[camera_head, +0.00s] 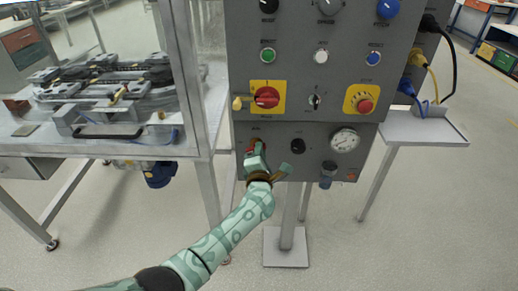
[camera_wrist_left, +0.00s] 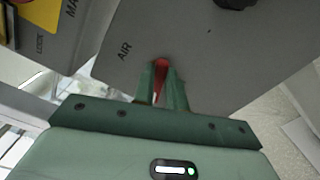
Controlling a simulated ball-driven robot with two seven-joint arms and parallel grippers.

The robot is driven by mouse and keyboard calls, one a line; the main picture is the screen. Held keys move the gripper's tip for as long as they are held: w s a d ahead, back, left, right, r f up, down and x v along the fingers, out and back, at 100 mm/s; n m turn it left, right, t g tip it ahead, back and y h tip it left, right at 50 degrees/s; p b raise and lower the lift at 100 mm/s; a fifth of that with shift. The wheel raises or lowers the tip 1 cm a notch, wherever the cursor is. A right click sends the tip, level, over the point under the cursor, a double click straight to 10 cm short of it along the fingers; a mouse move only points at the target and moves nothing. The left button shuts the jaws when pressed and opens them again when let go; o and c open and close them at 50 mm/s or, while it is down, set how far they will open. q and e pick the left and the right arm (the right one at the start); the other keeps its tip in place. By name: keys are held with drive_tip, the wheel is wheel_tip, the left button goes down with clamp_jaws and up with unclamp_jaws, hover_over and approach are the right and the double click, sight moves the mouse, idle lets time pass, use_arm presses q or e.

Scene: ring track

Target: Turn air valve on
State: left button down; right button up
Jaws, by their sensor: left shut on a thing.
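The air valve's red handle (camera_wrist_left: 161,63) shows in the left wrist view between my left gripper's fingers, below and right of the "AIR" label. In the head view the red handle (camera_head: 251,150) is mostly hidden by my gripper at the lower left of the grey panel. My left gripper (camera_wrist_left: 163,82) is shut on the handle; it also shows in the head view (camera_head: 255,155). The handle's tip sticks out between the fingertips. My right gripper is not in view.
The grey control panel (camera_head: 303,70) carries several buttons and knobs. A red and yellow main switch (camera_head: 267,97) sits just above the valve, a black knob (camera_head: 298,146) and a gauge (camera_head: 345,141) to its right. A glass-walled machine table (camera_head: 90,148) stands close at left.

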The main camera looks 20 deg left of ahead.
use_arm(q)
drive_tip(key=shift+d+f+m+p, duration=0.1)
drive_tip(key=shift+f+m+p, duration=0.1)
drive_tip(key=shift+m, duration=0.55)
drive_tip(key=shift+f+m+p, duration=0.1)
drive_tip(key=shift+m+p, duration=0.15)
drive_tip(key=shift+m, duration=0.55)
drive_tip(key=shift+d+f+m+p, duration=0.1)
drive_tip(key=shift+m+p, duration=0.1)
drive_tip(key=shift+m, duration=0.55)
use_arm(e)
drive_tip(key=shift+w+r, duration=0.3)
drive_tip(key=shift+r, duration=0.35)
use_arm(q)
drive_tip(key=shift+f, duration=0.1)
drive_tip(key=c, duration=1.4)
unclamp_jaws()
drive_tip(key=shift+c, duration=0.2)
